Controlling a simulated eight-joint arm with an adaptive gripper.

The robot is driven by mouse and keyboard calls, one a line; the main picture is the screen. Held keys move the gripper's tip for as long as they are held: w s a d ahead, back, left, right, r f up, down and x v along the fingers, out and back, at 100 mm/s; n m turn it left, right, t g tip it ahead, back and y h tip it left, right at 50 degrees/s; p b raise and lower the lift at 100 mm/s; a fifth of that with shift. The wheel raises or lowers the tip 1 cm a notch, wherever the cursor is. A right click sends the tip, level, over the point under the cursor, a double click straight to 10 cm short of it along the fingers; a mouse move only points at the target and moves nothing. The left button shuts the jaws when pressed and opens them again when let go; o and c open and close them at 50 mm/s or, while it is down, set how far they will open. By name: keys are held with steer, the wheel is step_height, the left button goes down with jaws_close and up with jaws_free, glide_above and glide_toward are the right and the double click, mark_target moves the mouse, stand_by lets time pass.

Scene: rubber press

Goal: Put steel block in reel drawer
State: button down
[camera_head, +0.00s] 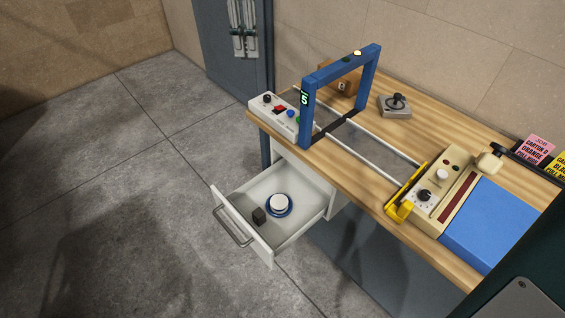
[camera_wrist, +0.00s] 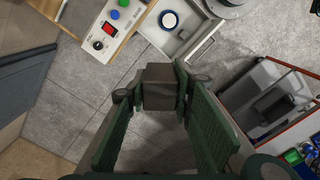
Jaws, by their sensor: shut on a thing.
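In the wrist view my gripper (camera_wrist: 158,98) is shut on a dark grey steel block (camera_wrist: 160,76), held between both fingertips. The held block appears against the floor, just outside the drawer's outline in the picture; its height cannot be told. The white reel drawer (camera_head: 297,222) is pulled open under the bench in the head view, and also shows at the top of the wrist view (camera_wrist: 184,47). My gripper is out of sight in the head view.
The drawer's front has a bar handle (camera_head: 234,228). Above it on the wooden bench (camera_head: 330,165) stand a button box (camera_head: 275,115), a blue arch (camera_head: 306,110) and a joystick (camera_head: 395,105). A blue mat (camera_head: 490,225) lies at right. The floor left of the drawer is clear.

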steer(key=s+a+n+b, duration=0.1)
steer(key=s+a+b, duration=0.1)
steer(key=s+a, duration=0.35)
glide_above(249, 202)
step_height(249, 202, down, 53)
stand_by(0.5)
steer(key=shift+s+a+f, duration=0.1)
steer(key=shift+f, duration=0.15)
steer(key=shift+f+b, duration=0.75)
steer(key=shift+f, duration=2.25)
steer(key=shift+f+b, duration=0.5)
steer(key=shift+f, duration=1.35)
steer(key=shift+f, duration=0.1)
